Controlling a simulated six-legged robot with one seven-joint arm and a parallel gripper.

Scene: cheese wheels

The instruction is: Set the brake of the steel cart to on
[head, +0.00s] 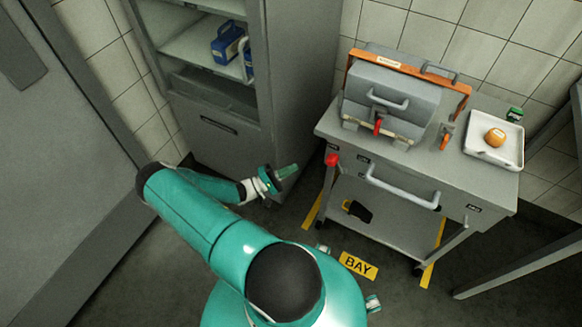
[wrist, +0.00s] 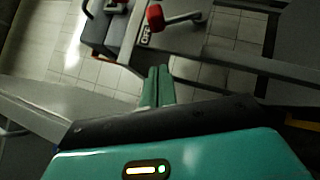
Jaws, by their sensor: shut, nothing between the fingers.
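The steel cart (head: 478,184) stands at the right in the head view, a grey box-like unit and other items on its top. A red knob (head: 332,159) sits at the left end of its front, below the top edge. In the wrist view the red knob (wrist: 155,17) is on the end of a pale lever (wrist: 182,19), beside a small label (wrist: 145,37) that seems to read OFF. My gripper (head: 289,171) is shut and empty, left of the knob and apart from it. Its green fingers (wrist: 156,84) point toward the cart in the wrist view.
A grey cabinet (head: 215,122) with open shelves and a blue object (head: 227,43) stands left of the cart. A pale tray (head: 493,152) holds an orange item. A push handle (head: 400,192) juts from the cart's front. Yellow floor marks and a BAY label (head: 357,266) lie below.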

